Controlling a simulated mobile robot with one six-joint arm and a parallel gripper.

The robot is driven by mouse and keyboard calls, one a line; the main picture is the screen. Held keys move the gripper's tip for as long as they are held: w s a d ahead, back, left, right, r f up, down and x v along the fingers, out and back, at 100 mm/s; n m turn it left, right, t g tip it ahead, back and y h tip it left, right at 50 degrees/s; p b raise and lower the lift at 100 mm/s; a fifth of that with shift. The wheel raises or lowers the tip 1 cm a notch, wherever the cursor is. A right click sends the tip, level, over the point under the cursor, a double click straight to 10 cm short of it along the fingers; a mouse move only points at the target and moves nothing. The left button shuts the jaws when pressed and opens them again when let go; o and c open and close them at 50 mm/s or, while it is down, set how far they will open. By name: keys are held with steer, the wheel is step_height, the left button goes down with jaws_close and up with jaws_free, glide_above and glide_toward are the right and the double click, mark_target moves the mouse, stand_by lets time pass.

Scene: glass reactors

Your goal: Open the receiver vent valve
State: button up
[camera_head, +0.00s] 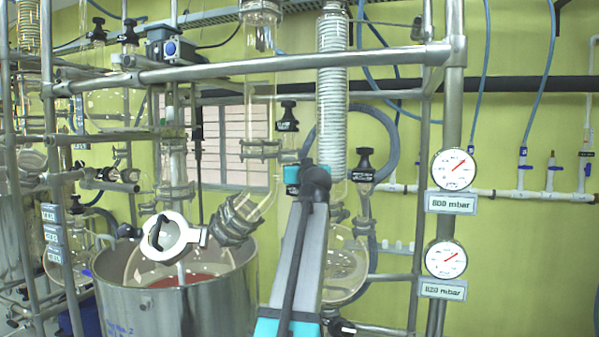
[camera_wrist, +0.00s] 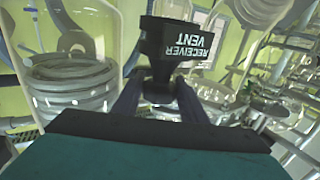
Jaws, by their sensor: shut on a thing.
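The receiver vent valve shows in the wrist view as a black knob (camera_wrist: 178,40) with a white "RECEIVER VENT" label that reads upside down. My gripper (camera_wrist: 158,95) has its two dark fingers on either side of the valve's stem below the knob, and it is shut on the valve. In the head view my own arm runs up the middle and hides the gripper and its grasp. Two other black labelled knobs show there, one left of the arm (camera_head: 288,116) and one right of it (camera_head: 365,165); I cannot read their labels or tell which valve each is.
A metal vessel (camera_head: 135,312) with reddish content stands at the left. A horizontal steel pipe (camera_head: 230,68) crosses above the arm. Two gauges (camera_head: 453,169) (camera_head: 446,259) hang on the right post. Glassware and a coil (camera_wrist: 75,97) stand close to the gripper.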

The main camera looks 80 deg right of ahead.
steer(key=shift+f, duration=0.15)
steer(key=o, duration=0.9)
steer(key=shift+o, duration=0.8)
steer(key=shift+a, duration=0.1)
